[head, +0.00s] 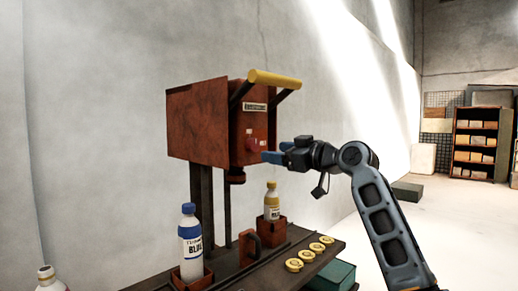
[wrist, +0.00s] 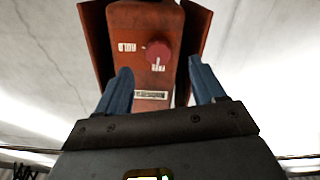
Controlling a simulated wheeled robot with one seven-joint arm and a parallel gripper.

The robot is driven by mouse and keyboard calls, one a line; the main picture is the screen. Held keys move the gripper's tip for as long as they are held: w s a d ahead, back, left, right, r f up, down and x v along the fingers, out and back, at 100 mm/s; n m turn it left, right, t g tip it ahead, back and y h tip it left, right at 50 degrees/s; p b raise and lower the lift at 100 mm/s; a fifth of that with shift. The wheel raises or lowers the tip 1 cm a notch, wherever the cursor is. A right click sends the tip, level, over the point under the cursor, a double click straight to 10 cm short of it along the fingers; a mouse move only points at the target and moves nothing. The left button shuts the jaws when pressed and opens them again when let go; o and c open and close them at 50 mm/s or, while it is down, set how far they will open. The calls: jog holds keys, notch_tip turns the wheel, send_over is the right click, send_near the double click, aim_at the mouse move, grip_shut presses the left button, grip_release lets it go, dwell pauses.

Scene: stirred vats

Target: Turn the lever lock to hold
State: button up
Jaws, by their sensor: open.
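The lever lock is a small red knob (head: 250,144) on the front of the rust-red machine box (head: 197,122). The knob also shows in the wrist view (wrist: 158,51), with white lettering to its left that seems to read HOLD and lettering below it like FREE, both inverted. Which way the knob points is unclear. My gripper (head: 273,151) is level with the knob, just in front of it. In the wrist view its blue fingers (wrist: 160,75) are apart, with nothing held between them; the knob shows beyond the gap.
A yellow bar handle (head: 274,79) juts out above the knob. Below stand a blue-capped bottle (head: 190,245) and a yellow-capped bottle (head: 272,203) in holders. Several yellow caps (head: 306,255) lie on the bench. Open floor is to the right.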

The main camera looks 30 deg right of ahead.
aim_at(256, 146)
jog(key=shift+r+p+x, duration=0.2)
jog(key=shift+p+x, duration=0.1)
jog(key=shift+x, duration=1.65)
jog(key=shift+r+p+x, duration=0.2)
jog(key=shift+p+x, duration=0.1)
jog(key=shift+x, duration=1.65)
jog(key=shift+d, duration=0.15)
jog(key=shift+c, duration=0.5)
jog(key=c, duration=1)
jog(key=shift+o, duration=0.2)
